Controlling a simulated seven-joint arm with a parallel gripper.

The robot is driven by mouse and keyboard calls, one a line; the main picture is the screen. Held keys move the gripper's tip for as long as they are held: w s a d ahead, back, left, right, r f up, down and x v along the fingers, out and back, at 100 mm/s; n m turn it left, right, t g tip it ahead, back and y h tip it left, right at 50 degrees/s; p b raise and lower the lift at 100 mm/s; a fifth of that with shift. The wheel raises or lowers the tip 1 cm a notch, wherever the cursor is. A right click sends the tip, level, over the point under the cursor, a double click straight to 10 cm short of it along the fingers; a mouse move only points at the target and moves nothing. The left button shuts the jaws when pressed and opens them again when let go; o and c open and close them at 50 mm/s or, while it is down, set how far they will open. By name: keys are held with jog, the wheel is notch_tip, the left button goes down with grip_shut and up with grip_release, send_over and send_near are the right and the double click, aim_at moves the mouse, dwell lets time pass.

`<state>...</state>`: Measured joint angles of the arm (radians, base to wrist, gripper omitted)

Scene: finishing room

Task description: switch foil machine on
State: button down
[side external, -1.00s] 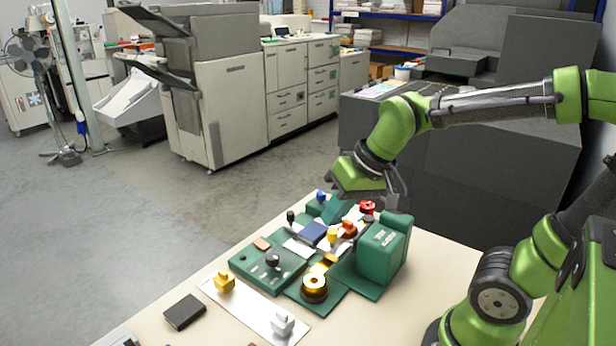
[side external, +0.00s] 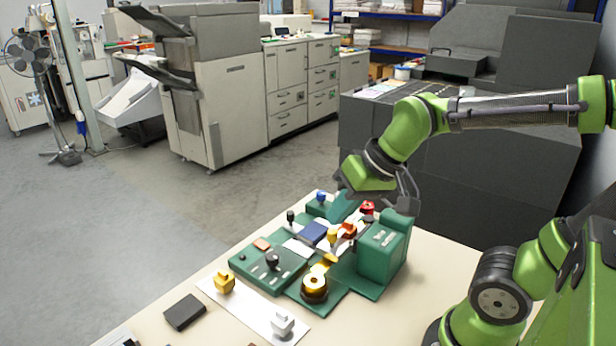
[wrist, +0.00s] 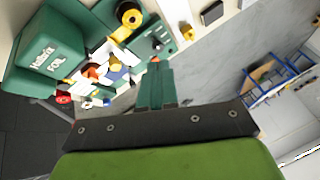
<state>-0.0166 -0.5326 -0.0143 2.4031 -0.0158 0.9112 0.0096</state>
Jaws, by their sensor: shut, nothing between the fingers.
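The green foil machine (side external: 383,250) stands on the table, with a box lettered FOIL that also shows at the left of the wrist view (wrist: 50,45). Its flat panel (side external: 262,278) carries a black knob (side external: 272,259) and an orange piece (side external: 262,245). A gold roll (side external: 314,286), an orange knob (side external: 349,230), a red knob (side external: 367,208) and a blue knob (side external: 321,196) are on it too. My gripper (side external: 345,183) is shut and empty above the machine's far end. Its dark body (wrist: 160,125) crosses the wrist view.
A yellow stamp-like block (side external: 224,281) and a white one (side external: 282,322) sit on a white strip. A black flat box (side external: 184,312) lies left of them. The table's (side external: 437,262) right part is clear. A large dark machine (side external: 470,180) stands behind.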

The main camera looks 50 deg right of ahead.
jog(key=w+d+f+m+g, duration=0.1)
jog(key=w+m+g, duration=0.15)
jog(key=w, duration=0.75)
jog(key=m+g+h, duration=0.2)
jog(key=m, duration=0.9)
send_over(258, 241)
jog(key=s, duration=0.2)
notch_tip(258, 241, down, 4)
jog(key=shift+f, duration=0.1)
jog(key=f, duration=0.4)
jog(key=w+f, duration=0.1)
jog(key=f, duration=0.8)
jog(key=shift+w+f, duration=0.35)
